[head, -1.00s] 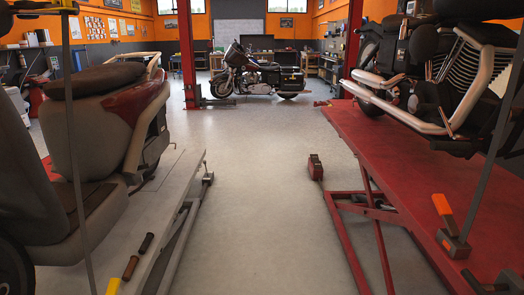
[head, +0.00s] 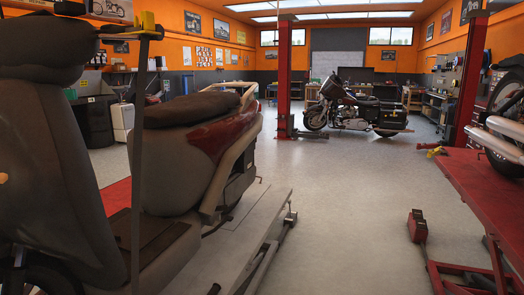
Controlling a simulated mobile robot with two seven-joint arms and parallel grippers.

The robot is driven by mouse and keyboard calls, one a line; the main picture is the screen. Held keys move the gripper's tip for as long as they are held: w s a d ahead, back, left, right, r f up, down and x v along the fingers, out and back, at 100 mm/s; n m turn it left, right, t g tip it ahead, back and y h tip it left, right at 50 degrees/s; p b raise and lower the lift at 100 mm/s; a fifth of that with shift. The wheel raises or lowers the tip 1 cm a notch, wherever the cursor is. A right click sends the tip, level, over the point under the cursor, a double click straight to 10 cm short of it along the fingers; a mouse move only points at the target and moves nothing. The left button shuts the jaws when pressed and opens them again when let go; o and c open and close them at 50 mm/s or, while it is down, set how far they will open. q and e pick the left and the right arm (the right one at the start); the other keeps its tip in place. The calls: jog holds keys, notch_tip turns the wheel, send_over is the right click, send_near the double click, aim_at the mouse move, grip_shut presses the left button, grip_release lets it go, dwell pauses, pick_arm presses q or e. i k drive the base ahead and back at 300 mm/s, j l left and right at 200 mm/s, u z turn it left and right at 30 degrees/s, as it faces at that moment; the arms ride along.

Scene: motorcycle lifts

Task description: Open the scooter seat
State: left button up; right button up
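The scooter (head: 175,165) stands at the left of the head view on a grey lift (head: 250,240). Its dark padded seat (head: 192,108) lies flat on top of the grey and dark-red rear body and looks closed. The scooter's tall dark front part (head: 55,150) fills the left edge, close to me, and hides some of the body behind it. Neither of my grippers shows in this view.
A red lift (head: 475,185) with part of a motorcycle (head: 505,125) is at the right. Grey floor (head: 345,225) lies open between the lifts. Another motorcycle (head: 355,110) stands farther back beside a red post (head: 284,75).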

aim_at(195, 106)
jog(key=i+l+u, duration=0.15)
jog(key=i+u, duration=0.25)
jog(key=i+l, duration=0.3)
jog(key=i+l+u, duration=0.1)
jog(key=i+l, duration=0.55)
jog(key=l, duration=0.15)
jog(key=i+l+u, duration=0.1)
jog(key=i+l, duration=0.45)
jog(key=l, duration=0.25)
jog(key=i+l+u, duration=0.1)
jog(key=i+l, duration=0.5)
jog(key=l, duration=0.25)
jog(key=i+l, duration=0.25)
jog(key=l, duration=0.2)
jog(key=j+u, duration=0.05)
